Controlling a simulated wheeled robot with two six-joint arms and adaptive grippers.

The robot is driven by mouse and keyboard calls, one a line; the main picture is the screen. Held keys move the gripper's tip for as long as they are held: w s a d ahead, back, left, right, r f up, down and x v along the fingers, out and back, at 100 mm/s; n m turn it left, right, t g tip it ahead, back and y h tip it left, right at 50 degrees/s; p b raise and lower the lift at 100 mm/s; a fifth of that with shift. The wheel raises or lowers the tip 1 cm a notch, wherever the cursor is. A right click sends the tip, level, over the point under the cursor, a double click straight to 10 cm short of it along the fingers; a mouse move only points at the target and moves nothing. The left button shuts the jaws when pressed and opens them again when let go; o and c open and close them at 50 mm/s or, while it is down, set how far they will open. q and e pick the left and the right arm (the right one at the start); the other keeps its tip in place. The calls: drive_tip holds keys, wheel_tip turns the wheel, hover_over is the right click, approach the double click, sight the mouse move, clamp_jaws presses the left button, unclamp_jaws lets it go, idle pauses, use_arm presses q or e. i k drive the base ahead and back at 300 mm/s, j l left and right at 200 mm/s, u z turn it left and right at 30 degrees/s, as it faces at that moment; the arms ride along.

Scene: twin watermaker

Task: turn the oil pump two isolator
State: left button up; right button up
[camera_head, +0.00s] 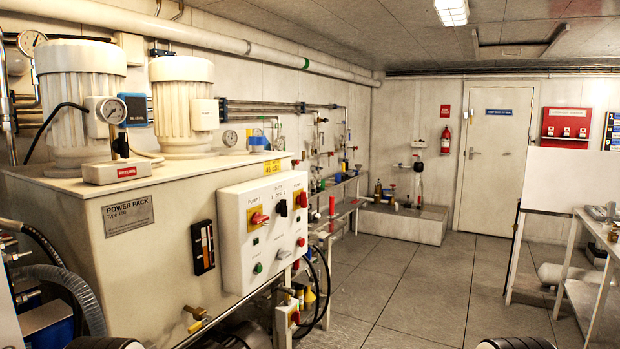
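The oil pump two isolator (301,199) is a red rotary handle on a yellow plate, at the upper right of a white control box (240,262). A similar red and yellow isolator (258,218) sits at the upper left of the box under a "PUMP 1" label. A black selector knob (282,208) is between them. The box is mounted on the front of the cream "POWER PACK" tank (85,235). Neither gripper is in view. Only dark rounded parts, likely of my own arms, show at the bottom edge, well apart from the box.
Green and red buttons sit low on the box. Hoses and pipes run below. Open tiled floor (420,290) lies to the right, with a white table (585,225) at the far right.

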sight(301, 199)
drive_tip(key=i+l+z, duration=0.35)
drive_tip(key=i, duration=0.2)
drive_tip(key=i+l+z, duration=0.35)
drive_tip(key=i, duration=0.25)
drive_tip(key=i+z, duration=0.35)
drive_tip(key=i, duration=0.2)
drive_tip(key=i+u, duration=0.3)
drive_tip(key=i, duration=0.15)
drive_tip(key=i+l+u, duration=0.3)
drive_tip(key=i, duration=0.15)
drive_tip(key=i+l+u, duration=0.3)
drive_tip(key=i+j, duration=0.1)
drive_tip(key=i, duration=0.05)
